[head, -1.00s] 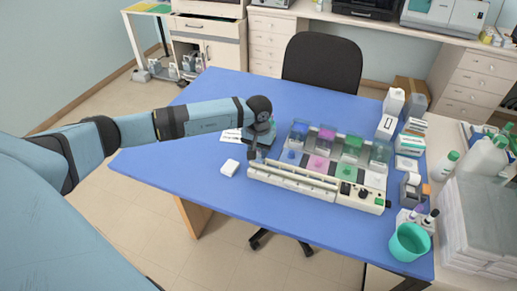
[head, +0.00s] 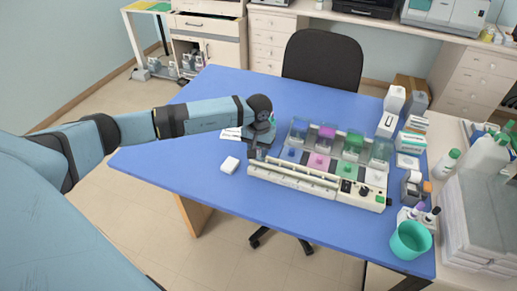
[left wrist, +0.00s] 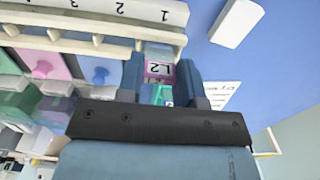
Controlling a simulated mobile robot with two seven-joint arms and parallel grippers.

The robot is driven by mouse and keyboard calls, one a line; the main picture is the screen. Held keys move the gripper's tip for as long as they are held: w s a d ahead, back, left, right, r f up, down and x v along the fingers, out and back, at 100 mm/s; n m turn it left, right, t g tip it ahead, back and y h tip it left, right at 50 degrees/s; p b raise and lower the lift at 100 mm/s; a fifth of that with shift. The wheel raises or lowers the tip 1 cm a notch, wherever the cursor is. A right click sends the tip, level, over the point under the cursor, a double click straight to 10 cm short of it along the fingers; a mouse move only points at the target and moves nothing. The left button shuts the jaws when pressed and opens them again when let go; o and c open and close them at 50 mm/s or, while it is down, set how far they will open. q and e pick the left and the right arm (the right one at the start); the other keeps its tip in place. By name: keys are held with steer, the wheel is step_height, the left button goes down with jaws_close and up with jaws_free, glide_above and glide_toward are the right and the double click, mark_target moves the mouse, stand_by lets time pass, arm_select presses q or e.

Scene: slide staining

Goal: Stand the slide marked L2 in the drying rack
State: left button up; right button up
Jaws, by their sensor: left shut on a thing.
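My left gripper (head: 255,150) is over the left end of the staining station in the head view. The rail also shows along the station's front in the head view (head: 310,187). My right gripper is out of view.
Staining jars with blue, pink and green contents (head: 320,150) stand behind the rail. A small white block (head: 230,165) lies left of the station on the blue table (head: 190,130). Boxes and a teal cup (head: 410,240) stand on the right.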

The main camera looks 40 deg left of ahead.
arm_select(q)
steer(key=shift+f+b, duration=0.25)
steer(key=shift+b, duration=0.1)
steer(key=o, duration=1)
steer(key=shift+r, duration=0.1)
step_height(320, 180, up, 14)
steer(key=b, duration=0.2)
steer(key=shift+f, duration=0.2)
